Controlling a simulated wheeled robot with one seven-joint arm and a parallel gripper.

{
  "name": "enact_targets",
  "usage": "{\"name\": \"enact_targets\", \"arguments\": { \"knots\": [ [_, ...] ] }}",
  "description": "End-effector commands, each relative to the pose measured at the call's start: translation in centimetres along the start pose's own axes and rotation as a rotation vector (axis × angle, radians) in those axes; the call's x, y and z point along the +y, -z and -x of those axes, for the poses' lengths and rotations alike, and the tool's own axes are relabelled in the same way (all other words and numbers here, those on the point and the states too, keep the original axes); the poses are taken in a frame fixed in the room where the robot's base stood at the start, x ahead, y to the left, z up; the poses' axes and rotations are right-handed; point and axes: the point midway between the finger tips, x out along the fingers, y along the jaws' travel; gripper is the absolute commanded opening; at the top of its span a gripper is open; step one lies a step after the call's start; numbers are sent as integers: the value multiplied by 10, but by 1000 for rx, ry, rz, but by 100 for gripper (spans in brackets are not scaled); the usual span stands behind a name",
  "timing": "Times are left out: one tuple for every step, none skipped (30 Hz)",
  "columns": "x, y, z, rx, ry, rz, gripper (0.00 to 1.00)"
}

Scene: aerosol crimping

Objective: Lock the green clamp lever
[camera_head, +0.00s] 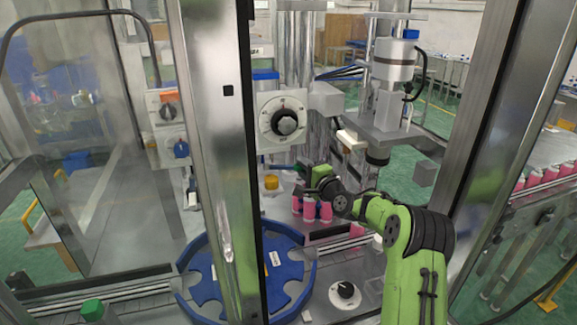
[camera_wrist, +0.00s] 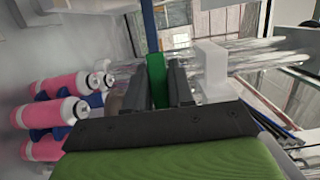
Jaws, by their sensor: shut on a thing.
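The green clamp lever (camera_wrist: 156,72) stands between the dark fingers of my gripper (camera_wrist: 160,92) in the wrist view. The fingers are shut on it. My gripper (camera_head: 312,187) is at the lever there, with my green arm reaching in from the lower right. The fingers hide part of the lever, so its exact locking position cannot be told.
Pink cans (camera_head: 309,209) stand just below my gripper; they also show at the left in the wrist view (camera_wrist: 50,112). A blue round carousel (camera_head: 191,284) is lower left. Metal frame posts (camera_head: 217,150) stand either side. A crimping head (camera_head: 376,152) hangs right of the gripper.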

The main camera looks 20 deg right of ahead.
Motion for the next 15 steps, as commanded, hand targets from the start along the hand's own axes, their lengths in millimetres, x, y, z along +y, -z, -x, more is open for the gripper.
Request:
{"name": "enact_targets", "arguments": {
  "knots": [
    [4, -3, 4, -2, -2, -2, 6],
    [4, -4, 6, -3, -2, -2, 6],
    [4, -6, 9, -2, -1, -1, 6],
    [4, -8, 11, -3, -1, -2, 6],
    [4, -9, 12, -3, -1, -2, 6],
    [4, -10, 14, -3, -2, -1, 6],
    [4, -11, 15, -3, -2, -2, 6],
    [4, -12, 16, -3, -3, -2, 6],
    [3, -12, 16, -3, -3, -2, 6],
    [3, -12, 16, -3, -3, -2, 6],
    [3, -12, 16, -3, -3, -2, 6],
    [3, -12, 16, -2, -3, -2, 6],
    [3, -12, 16, -2, -3, -2, 6],
    [3, -12, 16, -2, -3, -1, 6],
    [3, -12, 16, -2, -3, -1, 6]
  ]
}}
